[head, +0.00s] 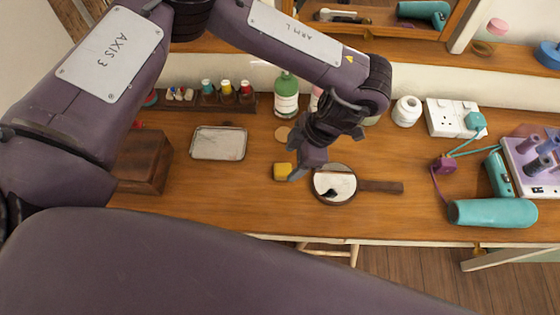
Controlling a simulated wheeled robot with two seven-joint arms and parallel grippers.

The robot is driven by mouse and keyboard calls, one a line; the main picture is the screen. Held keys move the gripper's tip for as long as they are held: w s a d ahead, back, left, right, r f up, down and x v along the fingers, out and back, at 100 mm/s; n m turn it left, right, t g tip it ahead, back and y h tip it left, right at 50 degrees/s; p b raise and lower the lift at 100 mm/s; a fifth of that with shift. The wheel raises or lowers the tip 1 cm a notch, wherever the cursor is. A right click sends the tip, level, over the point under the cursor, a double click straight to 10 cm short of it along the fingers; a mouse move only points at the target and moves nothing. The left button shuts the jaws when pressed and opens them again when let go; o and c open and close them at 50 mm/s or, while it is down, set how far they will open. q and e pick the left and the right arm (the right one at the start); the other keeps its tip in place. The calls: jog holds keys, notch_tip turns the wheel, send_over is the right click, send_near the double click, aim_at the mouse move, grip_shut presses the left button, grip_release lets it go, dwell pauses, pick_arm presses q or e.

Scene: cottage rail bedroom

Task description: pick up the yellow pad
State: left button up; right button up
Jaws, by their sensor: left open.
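The yellow pad (282,171) is a small yellow block lying on the wooden dresser top, left of a round hand mirror (334,185). My left gripper (306,172) points down from the left arm between the pad and the mirror. Its visible finger is just to the right of the pad, very close to it; I cannot tell whether they touch. The gripper is open and holds nothing that I can see. Its other finger is hard to make out. My right gripper is not in view.
A green bottle (286,96) and a small tan disc (282,134) stand behind the pad. A metal tray (218,143) and a wooden box (143,161) are to the left. A teal hair dryer (492,212), socket block (447,118) and white jar (407,111) are to the right.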

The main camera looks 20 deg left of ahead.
aim_at(284, 169)
pick_arm(q)
jog(key=x, duration=0.3)
jog(key=shift+w+f, duration=0.2)
jog(key=shift+f, duration=0.05)
jog(key=x, duration=0.2)
jog(key=shift+w+a+f+p, duration=0.15)
jog(key=shift+f+p, duration=0.15)
jog(key=shift+c, duration=0.5)
jog(key=c, duration=1)
jog(key=shift+o, duration=0.2)
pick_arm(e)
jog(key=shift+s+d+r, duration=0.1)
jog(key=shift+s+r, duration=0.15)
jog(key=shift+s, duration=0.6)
